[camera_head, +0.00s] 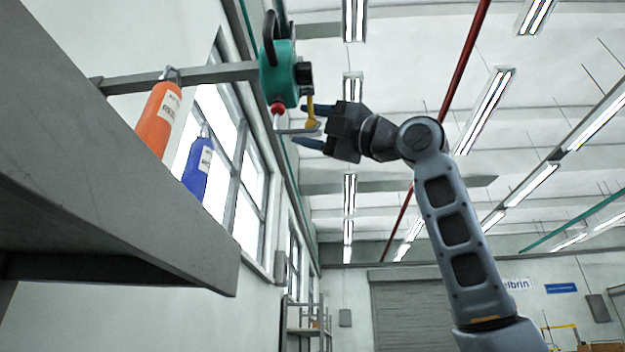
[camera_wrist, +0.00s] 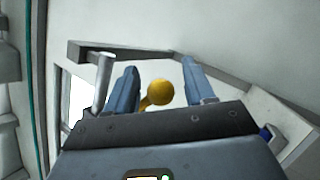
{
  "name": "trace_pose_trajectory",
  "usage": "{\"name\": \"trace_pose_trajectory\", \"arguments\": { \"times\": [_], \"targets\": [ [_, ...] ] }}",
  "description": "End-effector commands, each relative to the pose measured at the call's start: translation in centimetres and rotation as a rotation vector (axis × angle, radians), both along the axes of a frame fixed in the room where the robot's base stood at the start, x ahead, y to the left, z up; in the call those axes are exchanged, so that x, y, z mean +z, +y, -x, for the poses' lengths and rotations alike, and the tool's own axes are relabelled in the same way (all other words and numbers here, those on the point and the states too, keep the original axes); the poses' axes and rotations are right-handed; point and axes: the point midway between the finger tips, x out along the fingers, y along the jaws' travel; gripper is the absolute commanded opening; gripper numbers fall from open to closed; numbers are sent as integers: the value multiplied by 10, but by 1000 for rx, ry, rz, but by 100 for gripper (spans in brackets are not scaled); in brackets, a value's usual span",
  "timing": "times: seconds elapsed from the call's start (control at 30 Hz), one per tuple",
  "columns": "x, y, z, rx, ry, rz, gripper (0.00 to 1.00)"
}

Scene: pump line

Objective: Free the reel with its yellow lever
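The reel (camera_head: 277,72) is a teal housing with a black handle, mounted at the end of a grey bar in the head view. A red stopper (camera_head: 278,107) sits at its underside. The yellow lever (camera_head: 311,112) hangs at the reel's right side; its round knob (camera_wrist: 160,92) shows in the wrist view. My gripper (camera_head: 299,125) is open, just below and right of the reel. In the wrist view its fingers (camera_wrist: 160,67) stand on either side of the knob, with a gap visible on both sides. The reel's body is not clearly seen in the wrist view.
The grey bar (camera_head: 200,76) runs left from the reel. An orange bottle (camera_head: 160,115) and a blue bottle (camera_head: 197,168) are at the left, above a large grey surface (camera_head: 110,200). A grey rod (camera_wrist: 104,82) rises beside the left finger. Right of my arm is open room.

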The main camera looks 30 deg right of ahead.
Motion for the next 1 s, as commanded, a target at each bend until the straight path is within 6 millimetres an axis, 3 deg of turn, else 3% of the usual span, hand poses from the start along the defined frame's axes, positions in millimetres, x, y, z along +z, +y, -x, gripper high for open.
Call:
{"name": "trace_pose_trajectory", "arguments": {
  "times": [0.13,0.47,0.8,1.0],
  "targets": [
    [2,-1,1,1,-3,-2,68],
    [-2,-5,7,0,-5,-4,68],
    [-29,-32,43,-1,-5,-3,68],
    [-36,-40,55,0,-4,-3,68]
  ]
}}
